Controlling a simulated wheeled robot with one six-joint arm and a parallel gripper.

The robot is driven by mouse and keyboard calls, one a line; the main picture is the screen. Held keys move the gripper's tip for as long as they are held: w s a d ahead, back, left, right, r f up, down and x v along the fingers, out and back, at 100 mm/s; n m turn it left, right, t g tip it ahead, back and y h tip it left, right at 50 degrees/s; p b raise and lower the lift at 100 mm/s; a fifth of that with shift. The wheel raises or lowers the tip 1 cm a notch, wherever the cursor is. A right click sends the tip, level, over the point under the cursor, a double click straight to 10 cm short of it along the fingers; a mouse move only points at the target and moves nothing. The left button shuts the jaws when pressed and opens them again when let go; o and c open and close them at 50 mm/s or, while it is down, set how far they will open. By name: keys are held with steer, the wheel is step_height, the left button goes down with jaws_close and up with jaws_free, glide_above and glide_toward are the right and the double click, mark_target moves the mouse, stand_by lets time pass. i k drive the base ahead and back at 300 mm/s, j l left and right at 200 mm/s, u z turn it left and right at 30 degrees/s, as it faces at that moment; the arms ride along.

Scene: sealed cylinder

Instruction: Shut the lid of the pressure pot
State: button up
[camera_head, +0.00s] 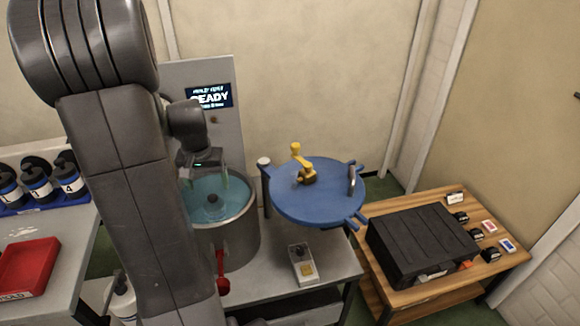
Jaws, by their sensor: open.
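The pressure pot (235,236) is a grey metal cylinder on a metal table, open at the top, with a teal interior. A small dark round-topped object (213,205) is inside it. The blue round lid (325,205) is swung out to the right of the pot, flat and raised beside a grey post. The lid has lugs on its edge, a yellow crank-shaped handle (297,152) and a grey upright grip (351,180). My gripper (207,184) is open above the pot's mouth, apart from the lid. My arm hides the pot's left side.
A small control box (303,264) sits in front of the lid. A black case (420,245) lies on a wooden table at right. A red tray (28,266) and several numbered bottles are at left.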

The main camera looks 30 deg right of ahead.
mark_target(338, 194)
steer(key=l+z, duration=0.45)
steer(key=z, duration=0.25)
steer(key=i, duration=0.05)
